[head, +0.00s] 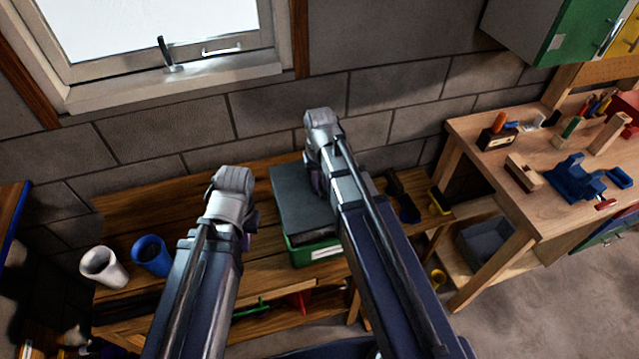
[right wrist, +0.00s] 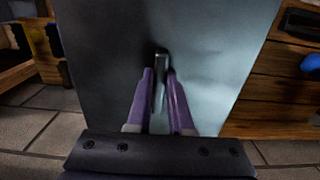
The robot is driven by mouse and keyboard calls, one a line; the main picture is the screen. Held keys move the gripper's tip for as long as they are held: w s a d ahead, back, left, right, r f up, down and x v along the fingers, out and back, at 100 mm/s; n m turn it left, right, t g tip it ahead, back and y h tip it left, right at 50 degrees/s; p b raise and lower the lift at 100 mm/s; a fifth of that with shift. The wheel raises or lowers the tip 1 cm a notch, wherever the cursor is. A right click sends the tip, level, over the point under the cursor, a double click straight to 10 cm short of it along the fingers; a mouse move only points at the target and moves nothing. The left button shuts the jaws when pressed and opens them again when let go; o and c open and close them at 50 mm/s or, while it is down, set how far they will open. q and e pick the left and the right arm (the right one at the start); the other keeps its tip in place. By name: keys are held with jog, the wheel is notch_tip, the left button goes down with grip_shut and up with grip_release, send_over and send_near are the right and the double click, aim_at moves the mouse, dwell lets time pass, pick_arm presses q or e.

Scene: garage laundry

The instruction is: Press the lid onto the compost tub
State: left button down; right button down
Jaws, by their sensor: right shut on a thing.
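The compost tub (head: 322,252) is green with a white label and stands on the wooden bench, partly behind my right arm. The flat grey lid (head: 296,202) is over it. A dark band shows between lid and green wall; I cannot tell whether the lid is seated. In the right wrist view the lid (right wrist: 215,45) fills the middle, and my right gripper (right wrist: 160,75) is shut on its upright handle (right wrist: 160,68). My left gripper (head: 245,242) is left of the tub, mostly hidden behind its own arm, so its jaws do not show.
A white cup (head: 103,268) and a blue cup (head: 151,256) are at the bench's left end. Dark and yellow tools (head: 440,202) lie right of the tub. A workbench (head: 540,205) with a blue vise (head: 575,180) stands further right. The wall and window are behind.

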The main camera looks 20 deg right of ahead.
jog(key=shift+f+b, duration=3.05)
jog(key=shift+f, duration=0.1)
jog(key=shift+f+b, duration=0.6)
jog(key=shift+c, duration=1.3)
grip_release()
jog(key=shift+r, duration=0.1)
jog(key=shift+r+p, duration=3.5)
jog(key=shift+p, duration=0.1)
jog(key=shift+f, duration=0.1)
jog(key=shift+c, duration=0.3)
